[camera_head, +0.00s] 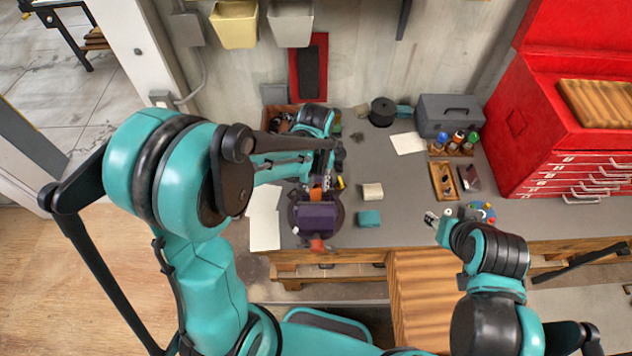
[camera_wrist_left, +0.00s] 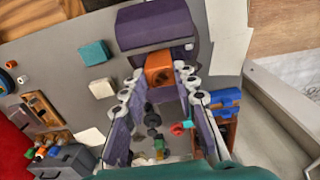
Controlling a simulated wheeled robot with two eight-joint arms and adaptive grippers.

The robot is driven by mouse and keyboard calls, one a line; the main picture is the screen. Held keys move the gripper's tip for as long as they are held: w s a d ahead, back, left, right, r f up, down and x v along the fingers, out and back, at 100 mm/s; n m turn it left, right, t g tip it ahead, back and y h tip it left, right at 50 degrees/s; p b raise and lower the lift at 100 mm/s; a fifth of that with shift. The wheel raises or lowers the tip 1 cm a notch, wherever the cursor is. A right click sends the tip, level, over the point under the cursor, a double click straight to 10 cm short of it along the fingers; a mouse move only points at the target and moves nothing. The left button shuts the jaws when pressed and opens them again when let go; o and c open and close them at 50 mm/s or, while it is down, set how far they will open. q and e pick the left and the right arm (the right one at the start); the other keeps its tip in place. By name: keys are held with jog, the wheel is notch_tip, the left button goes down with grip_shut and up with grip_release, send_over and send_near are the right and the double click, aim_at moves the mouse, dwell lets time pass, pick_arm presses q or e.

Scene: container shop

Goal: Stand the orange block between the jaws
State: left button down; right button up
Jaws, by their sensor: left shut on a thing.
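The orange block (camera_head: 316,194) is at the far side of the purple vise (camera_head: 317,216) on the grey bench. In the left wrist view the orange block (camera_wrist_left: 159,68) sits between the fingertips of my left gripper (camera_wrist_left: 156,76), close against the purple vise body (camera_wrist_left: 155,28). My left gripper (camera_head: 322,184) is shut on it, its fingers partly hidden by the arm in the head view. I cannot tell whether the block touches the vise or is inside its jaws. My right gripper (camera_head: 437,219) is over the bench front edge, small, its opening unclear.
A cream block (camera_head: 372,191) and a teal block (camera_head: 369,218) lie right of the vise. White sheets (camera_head: 264,228) lie left of it. A wooden tray (camera_head: 443,181), a bottle rack (camera_head: 452,148) and a grey toolbox (camera_head: 448,115) stand to the right.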

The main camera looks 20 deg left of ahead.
aim_at(316, 186)
pick_arm(q)
jog(key=shift+f+b, duration=1.6)
jog(key=shift+f, duration=0.1)
jog(key=c, duration=1.1)
grip_release()
jog(key=shift+r+p, duration=2.05)
jog(key=shift+r, duration=1.05)
jog(key=shift+f, duration=0.1)
